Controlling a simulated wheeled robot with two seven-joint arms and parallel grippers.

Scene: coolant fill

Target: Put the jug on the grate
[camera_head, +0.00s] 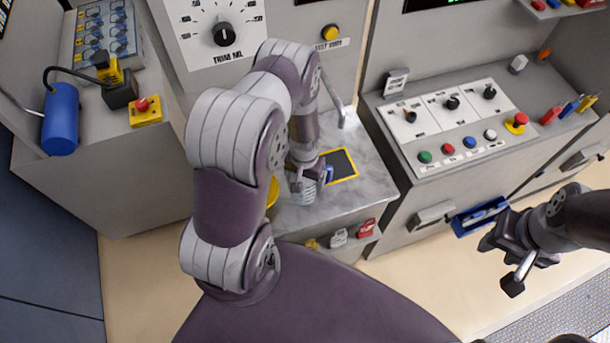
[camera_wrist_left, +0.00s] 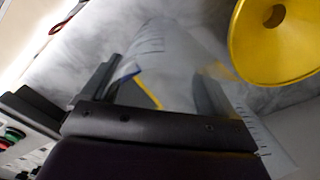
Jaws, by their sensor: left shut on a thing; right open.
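My left gripper (camera_head: 306,187) is low over the grey worktop, just left of the grate. In the left wrist view its two fingers (camera_wrist_left: 153,84) are shut on the jug (camera_wrist_left: 165,52), a clear vessel with dark scale marks. In the head view the jug is mostly hidden by the gripper; a small blue part (camera_head: 328,173) shows beside the fingers. The grate (camera_head: 343,162) is a dark panel with a yellow border on the worktop. Whether the jug touches the worktop cannot be told. My right gripper (camera_head: 517,262) is open and empty at the right.
A yellow funnel (camera_wrist_left: 275,38) stands close to the jug; its edge shows left of my gripper (camera_head: 272,191). A grey tap-like spout (camera_head: 346,116) is behind the grate. A button console (camera_head: 450,125) stands to the right. Padlocks (camera_head: 339,238) hang on the worktop's front.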

